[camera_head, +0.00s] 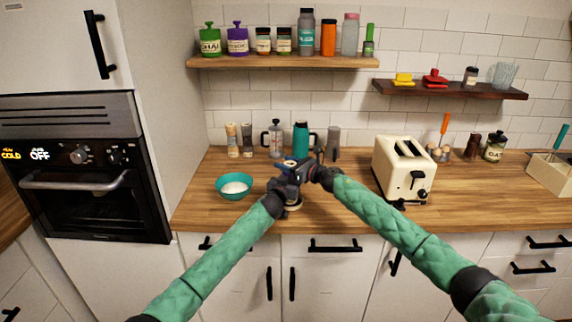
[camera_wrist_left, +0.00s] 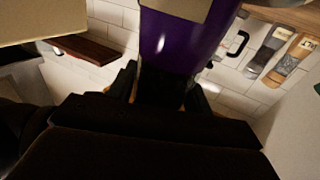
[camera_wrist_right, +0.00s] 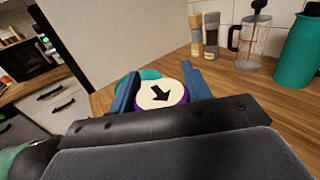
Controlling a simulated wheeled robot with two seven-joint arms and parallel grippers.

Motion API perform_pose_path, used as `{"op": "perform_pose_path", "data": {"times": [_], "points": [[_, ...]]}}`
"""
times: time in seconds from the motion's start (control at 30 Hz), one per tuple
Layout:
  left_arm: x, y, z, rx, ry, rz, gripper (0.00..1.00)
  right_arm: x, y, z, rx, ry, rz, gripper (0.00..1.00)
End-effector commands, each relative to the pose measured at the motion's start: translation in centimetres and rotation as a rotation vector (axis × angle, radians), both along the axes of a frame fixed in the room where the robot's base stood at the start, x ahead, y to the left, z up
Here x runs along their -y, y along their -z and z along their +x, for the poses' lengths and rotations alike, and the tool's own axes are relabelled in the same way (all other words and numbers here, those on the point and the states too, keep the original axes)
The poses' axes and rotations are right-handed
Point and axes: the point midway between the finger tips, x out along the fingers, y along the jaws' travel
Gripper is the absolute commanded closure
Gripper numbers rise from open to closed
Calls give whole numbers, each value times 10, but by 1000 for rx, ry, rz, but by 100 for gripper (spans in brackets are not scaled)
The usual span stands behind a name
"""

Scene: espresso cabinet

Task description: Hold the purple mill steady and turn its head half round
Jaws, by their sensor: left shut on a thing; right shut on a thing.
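The purple mill (camera_wrist_left: 178,45) fills the upper middle of the left wrist view, with a pale patch at the frame's top edge. My left gripper (camera_wrist_left: 165,92) is shut around its body. In the right wrist view, the mill's round head (camera_wrist_right: 161,95) has a white top, a purple rim and a black arrow pointing toward the lower right. My right gripper (camera_wrist_right: 160,88) is shut on this head, one blue finger on each side. In the head view, my left gripper (camera_head: 286,186) and right gripper (camera_head: 303,170) meet over the counter and hide most of the mill.
A teal bowl (camera_head: 235,187) with white contents stands left of the grippers. A cream toaster (camera_head: 404,168) stands to the right. Behind are a teal jug (camera_head: 300,140), a glass press (camera_head: 275,140) and a grey bottle (camera_head: 333,143). The front counter between bowl and toaster is mostly clear.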

Motion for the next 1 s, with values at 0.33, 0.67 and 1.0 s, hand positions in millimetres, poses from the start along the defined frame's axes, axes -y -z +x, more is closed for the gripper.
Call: {"op": "perform_pose_path", "data": {"times": [0.33, 0.67, 1.0], "points": [[2, 0, -1, 1, 4, -3, 86, 3, 1, 2, 1, 23, -1, 74], [2, 0, -1, 0, 3, -2, 87, 2, 1, 1, 1, 21, 1, 30], [0, 0, 0, 1, 1, -1, 87, 6, 1, -3, 1, 19, 1, 30]]}}
